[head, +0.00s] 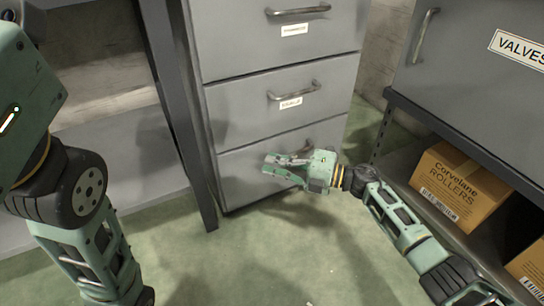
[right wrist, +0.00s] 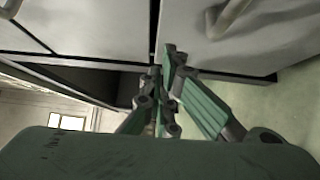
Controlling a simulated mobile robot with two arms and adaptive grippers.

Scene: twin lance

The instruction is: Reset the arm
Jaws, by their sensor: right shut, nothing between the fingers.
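My right gripper (head: 284,164) is in front of the bottom drawer of a grey drawer cabinet (head: 235,110) in the head view. It points left, and its arm comes in from the lower right. In the right wrist view, the right gripper (right wrist: 170,65) has its green fingers brought together with nothing between them, close to the grey drawer fronts. I cannot tell whether it touches the cabinet. My left arm (head: 90,225) shows at the left edge of the head view, but the left gripper is out of frame.
The cabinet's visible drawers look closed, with bar handles and white labels. At right, a shelf unit has a drawer labelled VALVES (head: 518,48) above a cardboard box of rollers (head: 455,185). A dark table leg (head: 180,110) stands left of the cabinet. Green floor (head: 250,255) is clear in front.

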